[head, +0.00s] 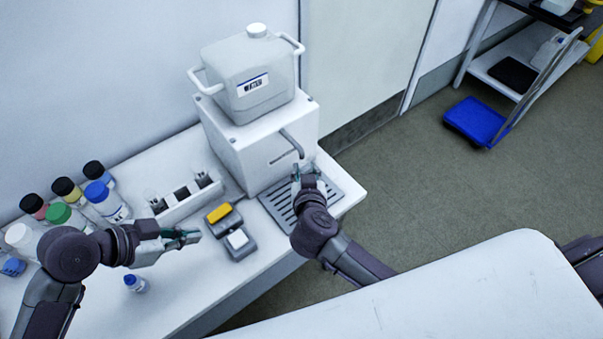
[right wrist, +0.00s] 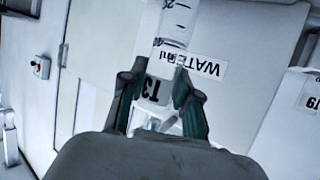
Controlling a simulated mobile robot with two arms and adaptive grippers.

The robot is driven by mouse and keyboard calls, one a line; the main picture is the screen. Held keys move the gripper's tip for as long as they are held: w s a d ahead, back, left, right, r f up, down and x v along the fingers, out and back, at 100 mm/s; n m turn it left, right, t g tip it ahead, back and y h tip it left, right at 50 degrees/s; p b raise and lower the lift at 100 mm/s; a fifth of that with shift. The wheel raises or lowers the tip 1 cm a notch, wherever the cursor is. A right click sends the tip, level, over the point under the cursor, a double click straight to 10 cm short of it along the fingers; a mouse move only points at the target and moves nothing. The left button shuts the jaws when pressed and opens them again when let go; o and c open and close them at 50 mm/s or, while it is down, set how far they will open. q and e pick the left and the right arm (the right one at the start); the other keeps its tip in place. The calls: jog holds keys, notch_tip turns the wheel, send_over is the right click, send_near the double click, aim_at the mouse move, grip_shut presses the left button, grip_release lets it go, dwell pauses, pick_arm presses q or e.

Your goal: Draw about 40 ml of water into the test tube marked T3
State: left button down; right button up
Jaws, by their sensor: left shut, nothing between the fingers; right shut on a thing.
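The tube marked T3 (right wrist: 157,88) is clear, with graduation marks and a dark-lettered label, and appears upside down in the right wrist view. My right gripper (right wrist: 160,98) is shut on it; in the head view this gripper (head: 308,172) is above the drip tray, by the dispenser spout. The white water dispenser (head: 262,150) has a bent grey spout (head: 292,143) on its front. Its WATER label (right wrist: 208,68) shows behind the tube. I cannot tell the water level in the tube. My left gripper (head: 196,238) is shut and empty over the bench.
A slotted drip tray (head: 272,203) lies before the dispenser. A white rack (head: 190,206) with tubes and a small device with a yellow top (head: 219,212) stand left of it. Several capped bottles (head: 103,198) crowd the bench's left.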

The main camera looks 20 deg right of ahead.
jog(key=s+d+p, duration=0.3)
jog(key=s+p, duration=0.2)
jog(key=s, duration=0.3)
dwell(0.4)
